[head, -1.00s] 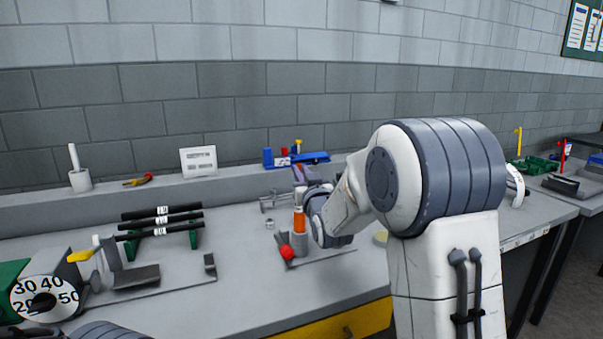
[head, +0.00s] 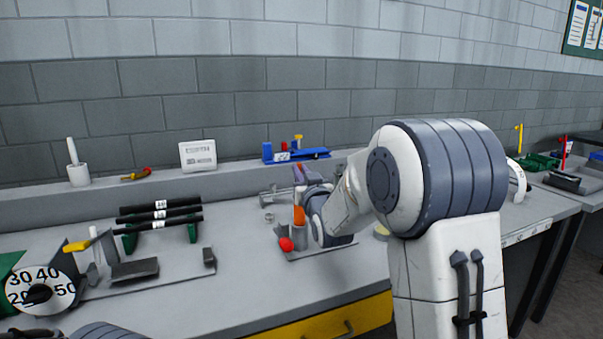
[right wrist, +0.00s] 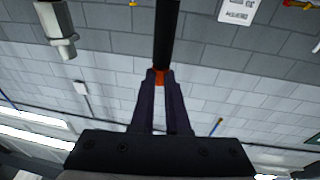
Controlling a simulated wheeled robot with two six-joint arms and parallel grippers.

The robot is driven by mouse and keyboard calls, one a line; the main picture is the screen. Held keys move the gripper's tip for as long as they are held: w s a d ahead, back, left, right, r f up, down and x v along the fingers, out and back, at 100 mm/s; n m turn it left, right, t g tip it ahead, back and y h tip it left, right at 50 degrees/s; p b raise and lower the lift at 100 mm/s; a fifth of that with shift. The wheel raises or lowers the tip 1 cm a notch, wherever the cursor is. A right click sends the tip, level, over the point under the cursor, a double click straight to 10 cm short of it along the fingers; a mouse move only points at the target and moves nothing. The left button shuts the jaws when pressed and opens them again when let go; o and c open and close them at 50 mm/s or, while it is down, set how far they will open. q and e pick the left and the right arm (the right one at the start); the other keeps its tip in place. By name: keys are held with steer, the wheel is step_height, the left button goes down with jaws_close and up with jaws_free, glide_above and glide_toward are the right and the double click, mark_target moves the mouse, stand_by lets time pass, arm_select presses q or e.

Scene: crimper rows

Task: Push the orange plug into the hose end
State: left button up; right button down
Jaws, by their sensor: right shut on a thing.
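My right gripper (right wrist: 162,76) is shut on a small orange piece, the orange plug (right wrist: 161,81), in the right wrist view. Only a little of the plug shows between the fingertips. A black hose (right wrist: 167,35) runs from the plug to the top edge of that view. Plug and hose end look in line and very close; I cannot tell how far the plug is inside. In the head view my right gripper (head: 302,174) is small and partly hidden by its own wrist. My left gripper is not in view.
An orange cylinder (head: 299,214) in a grey holder and a red knob (head: 286,244) stand near my right wrist. Labelled black hoses (head: 160,216) lie on a green rack at left. A numbered dial (head: 40,289) is at far left. The front middle of the bench is clear.

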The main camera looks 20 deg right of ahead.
steer(key=shift+f, duration=0.25)
steer(key=c, duration=0.8)
jaws_free()
steer(key=shift+r, duration=0.1)
steer(key=shift+c, duration=0.2)
steer(key=s+f+b, duration=0.1)
steer(key=s, duration=0.9)
steer(key=shift+s+a+f, duration=0.2)
steer(key=shift+a, duration=0.25)
